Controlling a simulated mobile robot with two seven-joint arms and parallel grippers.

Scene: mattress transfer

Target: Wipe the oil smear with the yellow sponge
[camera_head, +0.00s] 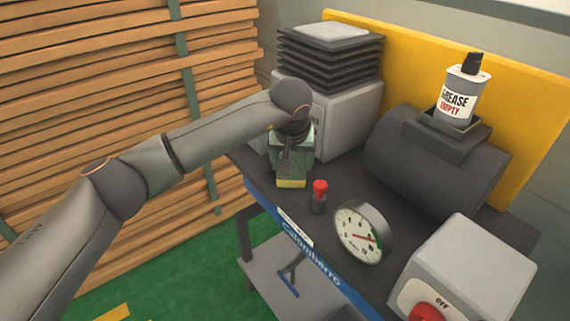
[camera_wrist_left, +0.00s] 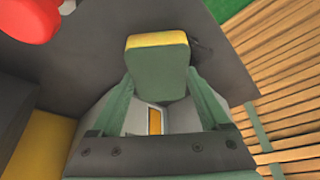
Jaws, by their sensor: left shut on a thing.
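My left gripper (camera_head: 290,165) reaches over the near left part of the dark bench top and points down. It is shut on the yellow sponge (camera_head: 291,184), which has a green side and a yellow side. In the left wrist view the sponge (camera_wrist_left: 157,68) sits between the two green fingers of the gripper (camera_wrist_left: 157,82), its yellow edge at the far end against the dark surface. A faint dark mark (camera_wrist_left: 201,50) beside the sponge may be the oil smear. I cannot make out the smear in the head view. My right gripper is not in view.
A red-capped post (camera_head: 319,197) and a round gauge (camera_head: 362,232) stand right of the sponge. A grey motor (camera_head: 436,160) bears a grease container (camera_head: 463,93). A grey box with black bellows (camera_head: 335,115) stands behind. A switch box (camera_head: 470,270) is at front right.

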